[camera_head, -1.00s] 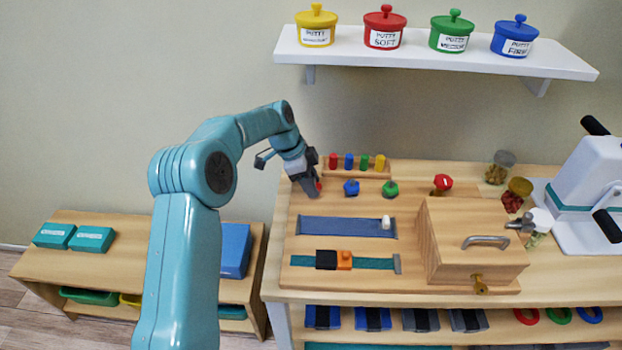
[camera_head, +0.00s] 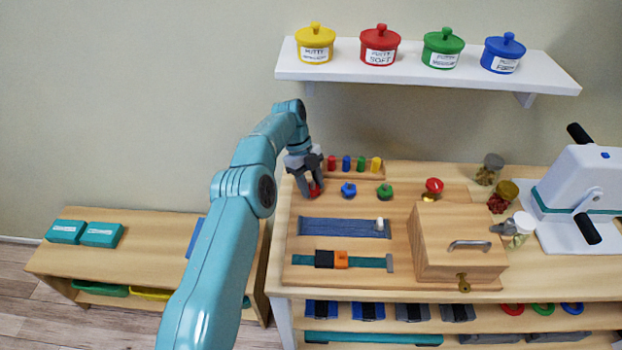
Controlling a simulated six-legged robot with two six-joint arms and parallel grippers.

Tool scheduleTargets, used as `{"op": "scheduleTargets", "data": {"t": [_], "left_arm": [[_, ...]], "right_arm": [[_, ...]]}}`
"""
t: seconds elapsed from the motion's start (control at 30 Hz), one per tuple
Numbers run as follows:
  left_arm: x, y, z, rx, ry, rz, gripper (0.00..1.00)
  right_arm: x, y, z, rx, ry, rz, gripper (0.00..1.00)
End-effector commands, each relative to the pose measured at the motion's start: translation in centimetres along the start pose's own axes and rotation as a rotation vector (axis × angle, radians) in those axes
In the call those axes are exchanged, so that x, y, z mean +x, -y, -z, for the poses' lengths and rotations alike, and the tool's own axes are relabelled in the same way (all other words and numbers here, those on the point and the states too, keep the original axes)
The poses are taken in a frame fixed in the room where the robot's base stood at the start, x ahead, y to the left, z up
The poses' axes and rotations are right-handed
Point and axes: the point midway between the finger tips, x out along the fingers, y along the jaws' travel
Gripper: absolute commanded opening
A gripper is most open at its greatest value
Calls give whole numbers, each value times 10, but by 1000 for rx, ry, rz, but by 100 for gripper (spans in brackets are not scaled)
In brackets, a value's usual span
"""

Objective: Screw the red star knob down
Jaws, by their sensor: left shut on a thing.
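The red star knob (camera_head: 314,189) is at the back left of the wooden board (camera_head: 296,224), mostly hidden by my left gripper. My left gripper (camera_head: 313,193) comes down over it from above and is shut on it, with a bit of red showing between the fingers. How far down the knob sits cannot be seen. A blue star knob (camera_head: 348,190) and a green star knob (camera_head: 385,192) stand to its right in the same row. My right gripper is not in view.
A rack of coloured pegs (camera_head: 354,174) stands close behind the knobs. In front are a blue strap (camera_head: 340,228) and a buckle strap (camera_head: 365,262). A wooden box (camera_head: 440,262) stands to the right, near a red knob (camera_head: 433,187). A shelf with putty pots (camera_head: 430,78) hangs above.

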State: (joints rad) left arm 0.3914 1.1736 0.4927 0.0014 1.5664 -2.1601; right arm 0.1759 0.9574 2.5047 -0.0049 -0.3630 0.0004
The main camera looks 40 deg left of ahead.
Motion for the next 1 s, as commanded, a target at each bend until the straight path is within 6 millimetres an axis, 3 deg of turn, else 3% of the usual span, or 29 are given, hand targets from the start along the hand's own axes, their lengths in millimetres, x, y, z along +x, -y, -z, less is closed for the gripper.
{"op": "scheduleTargets", "data": {"t": [0.7,0.73,0.8,1.0], "left_arm": [[-6,2,0,54,7,-10,13],[-6,2,0,54,7,-10,46],[-6,2,0,54,7,-11,69],[-3,1,0,53,4,-15,69]], "right_arm": [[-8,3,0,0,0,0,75],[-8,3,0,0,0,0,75],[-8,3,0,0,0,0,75],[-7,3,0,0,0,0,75]]}}
